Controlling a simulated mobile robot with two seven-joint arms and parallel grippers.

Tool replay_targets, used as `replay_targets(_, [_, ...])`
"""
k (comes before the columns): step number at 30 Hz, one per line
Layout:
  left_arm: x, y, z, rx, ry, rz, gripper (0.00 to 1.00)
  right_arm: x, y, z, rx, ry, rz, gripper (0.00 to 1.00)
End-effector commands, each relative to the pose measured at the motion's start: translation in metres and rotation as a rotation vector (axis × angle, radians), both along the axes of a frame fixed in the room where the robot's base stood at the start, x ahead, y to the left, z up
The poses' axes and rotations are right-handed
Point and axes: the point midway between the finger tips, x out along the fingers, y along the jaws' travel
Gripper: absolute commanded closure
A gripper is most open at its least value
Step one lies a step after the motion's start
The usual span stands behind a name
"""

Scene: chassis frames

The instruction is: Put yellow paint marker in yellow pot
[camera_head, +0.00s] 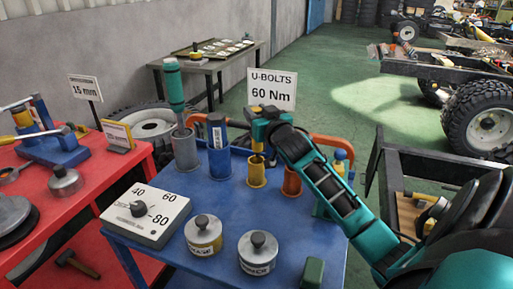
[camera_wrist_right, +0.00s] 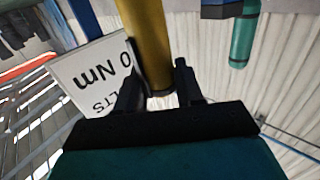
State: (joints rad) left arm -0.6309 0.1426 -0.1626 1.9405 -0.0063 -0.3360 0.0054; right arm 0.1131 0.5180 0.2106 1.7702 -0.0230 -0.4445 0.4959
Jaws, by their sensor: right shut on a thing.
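My right gripper (camera_head: 262,124) is above the blue table and shut on the yellow paint marker (camera_head: 257,145). In the right wrist view the yellow marker (camera_wrist_right: 150,45) stands between the two fingers (camera_wrist_right: 157,88). The yellow pot (camera_head: 257,173) stands on the table directly below the gripper. The marker's lower end is at the pot's mouth in the head view; I cannot tell whether it is inside or just above. The marker looks about upright. My left gripper is in neither view.
A grey pot (camera_head: 186,154) with a tall teal-handled thing and a blue pot (camera_head: 219,162) stand left of the yellow pot. An orange pot (camera_head: 291,184) stands close right. A dial box (camera_head: 146,213) and two lidded tins (camera_head: 203,238) are in front. A U-bolts sign (camera_head: 272,88) stands behind.

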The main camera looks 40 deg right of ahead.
Motion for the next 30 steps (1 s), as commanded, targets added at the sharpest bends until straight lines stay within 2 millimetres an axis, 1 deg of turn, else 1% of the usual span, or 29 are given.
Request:
replay_targets(1, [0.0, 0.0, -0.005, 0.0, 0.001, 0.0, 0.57, 0.0, 0.0, -0.016, 0.003, 0.003, -0.001, 0.94])
replay_targets(3, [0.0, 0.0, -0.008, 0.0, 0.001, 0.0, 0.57, 0.0, 0.0, -0.03, 0.003, 0.001, -0.001, 0.94])
replay_targets(6, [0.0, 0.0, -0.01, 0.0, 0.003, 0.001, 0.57, 0.0, 0.0, -0.042, 0.002, 0.0, -0.001, 0.94])
replay_targets(11, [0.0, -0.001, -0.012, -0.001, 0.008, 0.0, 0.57, 0.0, 0.0, -0.055, 0.001, 0.0, -0.001, 0.94])
replay_targets(15, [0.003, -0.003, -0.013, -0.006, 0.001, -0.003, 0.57, 0.0, 0.0, -0.078, 0.002, 0.002, -0.001, 0.94])
replay_targets(17, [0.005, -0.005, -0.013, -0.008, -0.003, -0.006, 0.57, 0.0, 0.0, -0.085, 0.003, 0.001, -0.001, 0.94])
replay_targets(20, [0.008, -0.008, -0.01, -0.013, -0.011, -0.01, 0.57, 0.0, 0.0, -0.091, 0.0, -0.001, 0.0, 0.94])
replay_targets(24, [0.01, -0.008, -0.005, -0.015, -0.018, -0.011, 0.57, 0.0, 0.0, -0.091, -0.001, -0.001, 0.0, 0.94])
replay_targets(29, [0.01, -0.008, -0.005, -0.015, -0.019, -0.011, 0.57, 0.0, 0.0, -0.092, 0.0, -0.001, 0.0, 0.94])
replay_targets(30, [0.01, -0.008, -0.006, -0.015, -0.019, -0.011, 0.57, 0.0, 0.0, -0.093, 0.0, 0.0, 0.0, 0.62])
